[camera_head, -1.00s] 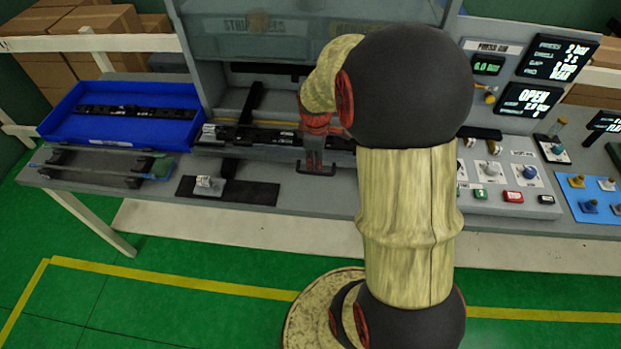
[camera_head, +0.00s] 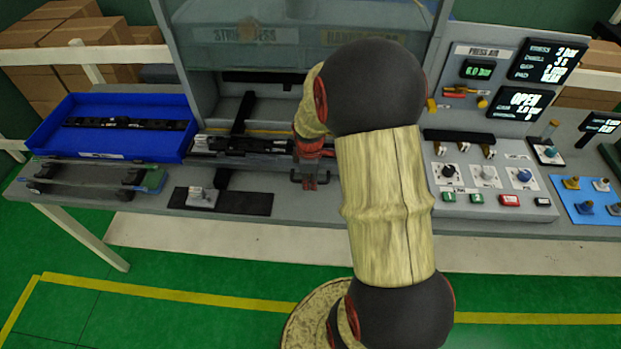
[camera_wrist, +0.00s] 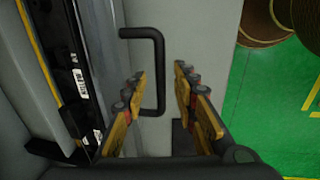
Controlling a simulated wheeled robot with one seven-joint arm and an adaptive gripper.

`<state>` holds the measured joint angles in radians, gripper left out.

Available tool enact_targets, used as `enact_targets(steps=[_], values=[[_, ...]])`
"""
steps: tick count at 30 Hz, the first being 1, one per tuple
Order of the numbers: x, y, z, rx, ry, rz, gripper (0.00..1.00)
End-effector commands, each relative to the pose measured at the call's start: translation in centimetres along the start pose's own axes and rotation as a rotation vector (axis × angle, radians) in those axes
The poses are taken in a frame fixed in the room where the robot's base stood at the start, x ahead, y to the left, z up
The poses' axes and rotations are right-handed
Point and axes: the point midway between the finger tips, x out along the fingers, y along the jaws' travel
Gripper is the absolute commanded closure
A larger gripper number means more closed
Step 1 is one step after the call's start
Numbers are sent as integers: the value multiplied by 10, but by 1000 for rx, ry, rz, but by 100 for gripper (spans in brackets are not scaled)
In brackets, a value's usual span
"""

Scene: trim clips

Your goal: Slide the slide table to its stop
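The slide table (camera_head: 250,144) is a long dark rail assembly under the press window; its black labelled edge also shows at left in the wrist view (camera_wrist: 78,80). A black U-shaped handle (camera_wrist: 158,75) stands out from its front side, and in the head view the handle (camera_head: 295,178) is partly hidden by my fingers. My gripper (camera_wrist: 160,76) is open, with one finger on each side of the handle's outer bar. A gap shows between the bar and the right finger; whether the left finger touches it I cannot tell. The gripper (camera_head: 312,172) also shows in the head view.
A blue tray (camera_head: 55,128) holding a dark strip stands at left, with a clear-topped rack (camera_head: 95,175) before it. A black plate with a grey block (camera_head: 201,198) lies left of my gripper. A control panel (camera_head: 490,190) stands at right. The press frame rises behind.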

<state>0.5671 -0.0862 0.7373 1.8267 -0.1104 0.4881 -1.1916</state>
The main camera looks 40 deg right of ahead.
Motion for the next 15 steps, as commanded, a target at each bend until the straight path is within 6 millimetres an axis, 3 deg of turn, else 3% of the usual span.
enact_targets(steps=[3,15], values=[[0,0,0,0,0,0,71],[0,0,0,0,0,0,94]])
